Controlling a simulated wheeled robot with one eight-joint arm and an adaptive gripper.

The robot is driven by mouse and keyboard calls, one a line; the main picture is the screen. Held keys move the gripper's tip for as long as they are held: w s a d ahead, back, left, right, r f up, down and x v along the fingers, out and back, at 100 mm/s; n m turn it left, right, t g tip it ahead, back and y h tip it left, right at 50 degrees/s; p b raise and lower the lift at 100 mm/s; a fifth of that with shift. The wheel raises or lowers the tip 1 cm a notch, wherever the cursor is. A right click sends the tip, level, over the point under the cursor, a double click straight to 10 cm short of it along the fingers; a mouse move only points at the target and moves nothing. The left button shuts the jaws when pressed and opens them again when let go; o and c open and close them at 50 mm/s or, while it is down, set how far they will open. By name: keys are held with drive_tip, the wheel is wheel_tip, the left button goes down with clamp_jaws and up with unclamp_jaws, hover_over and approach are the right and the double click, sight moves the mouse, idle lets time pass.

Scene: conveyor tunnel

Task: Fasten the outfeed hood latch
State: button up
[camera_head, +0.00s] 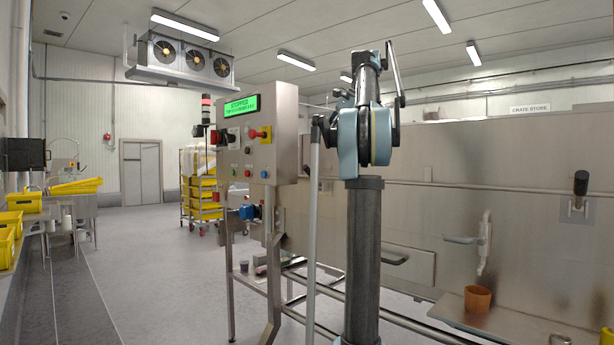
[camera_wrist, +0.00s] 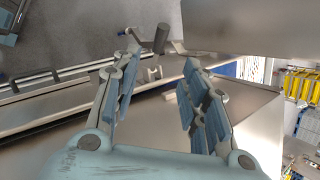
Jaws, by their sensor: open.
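My gripper (camera_wrist: 161,64) is open and empty in the wrist view, its two blue-padded fingers spread apart. A short dark lever with a cylindrical grip (camera_wrist: 160,39) shows just beyond the fingertips, apart from the pads. It sits near the edge of a steel panel (camera_wrist: 245,25) and looks like a latch handle; whether it is fastened I cannot tell. My gripper is not visible in the head view. There, a black knob on a small plate (camera_head: 580,184) stands on the steel housing at far right; I cannot tell if it is the same part.
A control cabinet (camera_head: 259,135) with a green "STOPPED" display stands left of my arm. The steel housing (camera_head: 450,160) fills the right, with an orange cup (camera_head: 477,299) on a ledge. Yellow crates (camera_head: 200,198) stand on a rack behind. Open floor (camera_head: 165,265) lies left.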

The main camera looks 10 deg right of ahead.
sight(309, 172)
drive_tip(key=x, duration=1.7)
drive_tip(key=shift+w+f, duration=0.1)
clamp_jaws()
drive_tip(key=shift+a, duration=0.25)
drive_tip(key=shift+d, duration=0.25)
